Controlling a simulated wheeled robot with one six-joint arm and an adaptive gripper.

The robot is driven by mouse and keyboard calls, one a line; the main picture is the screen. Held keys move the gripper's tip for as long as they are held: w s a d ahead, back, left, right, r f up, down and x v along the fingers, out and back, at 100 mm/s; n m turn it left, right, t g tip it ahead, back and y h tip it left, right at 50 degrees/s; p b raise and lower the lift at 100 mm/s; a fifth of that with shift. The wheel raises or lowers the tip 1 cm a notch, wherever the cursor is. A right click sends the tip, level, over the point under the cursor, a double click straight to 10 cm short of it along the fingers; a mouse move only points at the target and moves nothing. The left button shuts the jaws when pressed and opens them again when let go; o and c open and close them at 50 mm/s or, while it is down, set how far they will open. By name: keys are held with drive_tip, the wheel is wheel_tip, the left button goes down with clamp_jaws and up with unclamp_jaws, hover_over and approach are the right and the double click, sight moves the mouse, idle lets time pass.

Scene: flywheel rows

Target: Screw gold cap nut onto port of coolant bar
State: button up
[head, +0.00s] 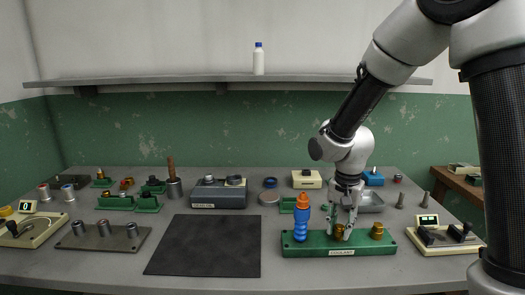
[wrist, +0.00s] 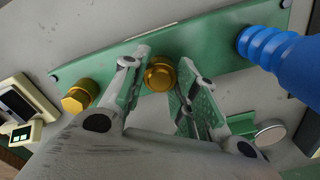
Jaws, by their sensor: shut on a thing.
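The green coolant bar (head: 300,249) lies near the table's front, right of the black mat, and fills the upper wrist view (wrist: 212,48). My gripper (head: 339,229) points down at the middle of the bar, its fingers shut on a gold cap nut (wrist: 160,75). The nut sits at or just over the bar; the port beneath is hidden, so I cannot tell how far it is seated. A second gold nut (head: 377,231) stands on the bar's right end, and at left in the wrist view (wrist: 78,96).
A blue segmented hose with an orange tip (head: 303,203) stands upright on the bar's left end, close to my gripper. A cream device (head: 440,246) stands at right. The black mat (head: 205,245) is bare.

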idle(0.3)
drive_tip(key=m, duration=0.5)
drive_tip(key=o, duration=0.6)
drive_tip(key=shift+r, duration=1.5)
drive_tip(key=o, duration=0.6)
